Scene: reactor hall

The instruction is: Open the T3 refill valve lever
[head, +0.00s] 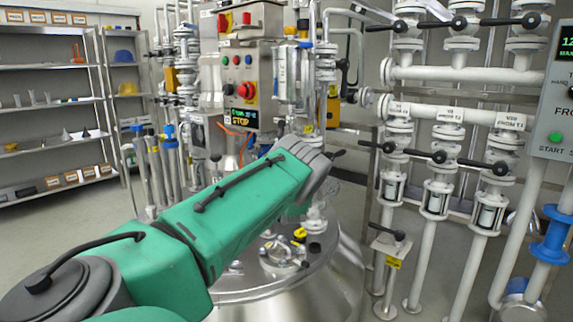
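Several valves with black levers sit on white pipework at the right. The lower row has a left lever (377,147), a middle lever (424,155) and a right lever (482,164). The label above the right one (511,121) seems to read "FROM T3", but the print is small. The upper row also has black levers, the rightmost one (515,21) near the top edge. I cannot tell which is the T3 refill lever. My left arm reaches in from the lower left, its grey wrist end (318,168) left of the lower levers and apart from them in the picture. Its fingers cannot be made out. My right gripper is not in view.
A steel vessel lid (290,284) with fittings lies beyond my arm. A control box (246,88) with buttons stands behind. A grey panel (560,95) is at the right edge. A small black lever (388,231) stands low. Shelves (50,99) line the left; floor there is clear.

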